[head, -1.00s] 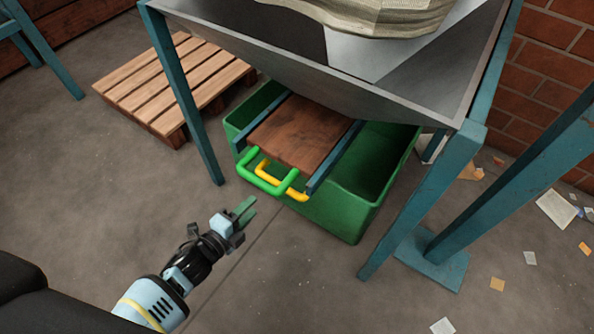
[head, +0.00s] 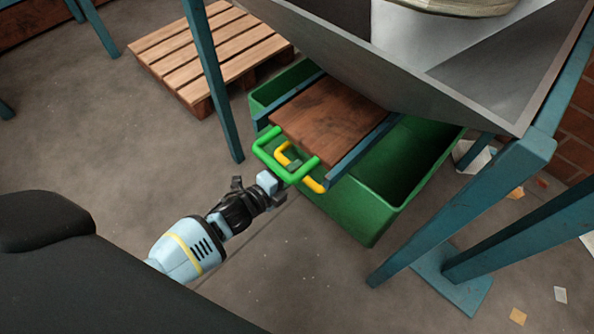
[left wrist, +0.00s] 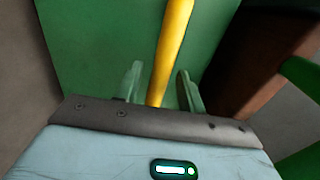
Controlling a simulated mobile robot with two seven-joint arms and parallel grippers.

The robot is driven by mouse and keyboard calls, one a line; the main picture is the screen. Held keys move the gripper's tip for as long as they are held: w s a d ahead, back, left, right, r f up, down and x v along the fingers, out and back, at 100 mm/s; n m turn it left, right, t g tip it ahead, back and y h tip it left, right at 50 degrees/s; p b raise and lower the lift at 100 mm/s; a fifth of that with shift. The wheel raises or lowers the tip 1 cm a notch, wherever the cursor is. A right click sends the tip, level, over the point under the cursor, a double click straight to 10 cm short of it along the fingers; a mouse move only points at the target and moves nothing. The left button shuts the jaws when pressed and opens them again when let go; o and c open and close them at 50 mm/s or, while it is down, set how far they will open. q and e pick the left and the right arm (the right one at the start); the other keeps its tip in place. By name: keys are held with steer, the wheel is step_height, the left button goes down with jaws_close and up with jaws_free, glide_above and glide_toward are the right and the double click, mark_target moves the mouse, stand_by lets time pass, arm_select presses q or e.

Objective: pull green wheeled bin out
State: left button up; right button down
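The green bin (head: 352,212) stands on the floor under a grey hopper, partly hidden by it. My left gripper (head: 292,166) is at these handles. In the left wrist view its two fingers (left wrist: 160,88) are apart, one on each side of the yellow handle (left wrist: 173,45), with gaps visible on both sides. The green bin wall (left wrist: 95,45) fills the background there. My right gripper is not in view.
The grey hopper (head: 440,85) overhangs the bin. Its teal legs (head: 215,90) stand at the left and right (head: 455,205) of the bin. A wooden pallet (head: 205,50) lies at the back left. The floor in front is clear; paper scraps lie at the right.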

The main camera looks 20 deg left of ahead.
arm_select(q)
steer(key=shift+x, duration=0.8)
steer(key=shift+c, duration=0.5)
jaws_close()
